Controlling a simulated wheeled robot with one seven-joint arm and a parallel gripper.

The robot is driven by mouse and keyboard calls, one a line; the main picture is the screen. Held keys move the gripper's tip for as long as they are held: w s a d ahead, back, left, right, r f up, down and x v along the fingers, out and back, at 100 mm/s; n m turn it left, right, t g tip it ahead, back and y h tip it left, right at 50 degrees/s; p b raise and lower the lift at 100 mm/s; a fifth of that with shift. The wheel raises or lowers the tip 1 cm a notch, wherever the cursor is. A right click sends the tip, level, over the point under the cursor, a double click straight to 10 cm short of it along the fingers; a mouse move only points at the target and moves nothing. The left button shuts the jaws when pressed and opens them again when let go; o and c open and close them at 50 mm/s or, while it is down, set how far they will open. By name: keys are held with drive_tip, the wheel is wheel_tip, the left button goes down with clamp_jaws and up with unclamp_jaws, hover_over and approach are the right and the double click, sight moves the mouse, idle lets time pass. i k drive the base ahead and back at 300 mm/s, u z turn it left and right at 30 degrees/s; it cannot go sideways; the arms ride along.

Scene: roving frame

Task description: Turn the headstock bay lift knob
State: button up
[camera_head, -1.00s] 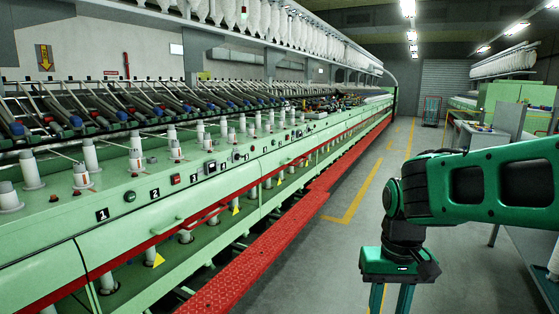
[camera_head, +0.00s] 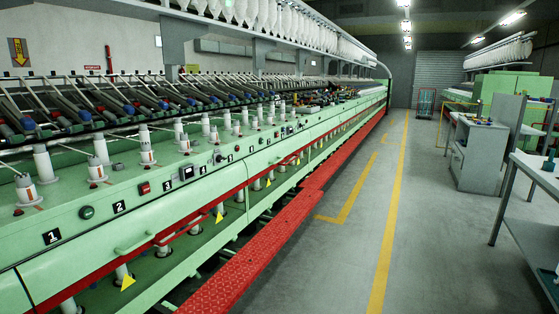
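A long pale green spinning frame fills the left side, with a row of small controls on its front rail (camera_head: 240,158). A green round button (camera_head: 87,212) sits between the plates numbered 1 (camera_head: 52,237) and 2 (camera_head: 119,206). A red button (camera_head: 144,188) follows, then plate 3 (camera_head: 167,185), a small dark-and-white device (camera_head: 186,172) and plate 4 (camera_head: 203,170). Beyond it is a small dark knob-like control (camera_head: 217,159). These are too small for me to tell which is the bay lift knob. My gripper and arm are out of view.
A red step plate (camera_head: 250,255) runs along the machine's foot. The grey aisle floor (camera_head: 350,260) with yellow lines (camera_head: 385,265) is clear. On the right stand a workbench (camera_head: 540,175) and a grey cabinet (camera_head: 480,155). Bobbins (camera_head: 145,150) stand along the machine.

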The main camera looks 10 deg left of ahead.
sight(219, 159)
drive_tip(key=z, duration=0.75)
drive_tip(key=i, duration=1.3)
drive_tip(key=u, duration=2.55)
drive_tip(key=i, duration=1)
drive_tip(key=z, duration=0.15)
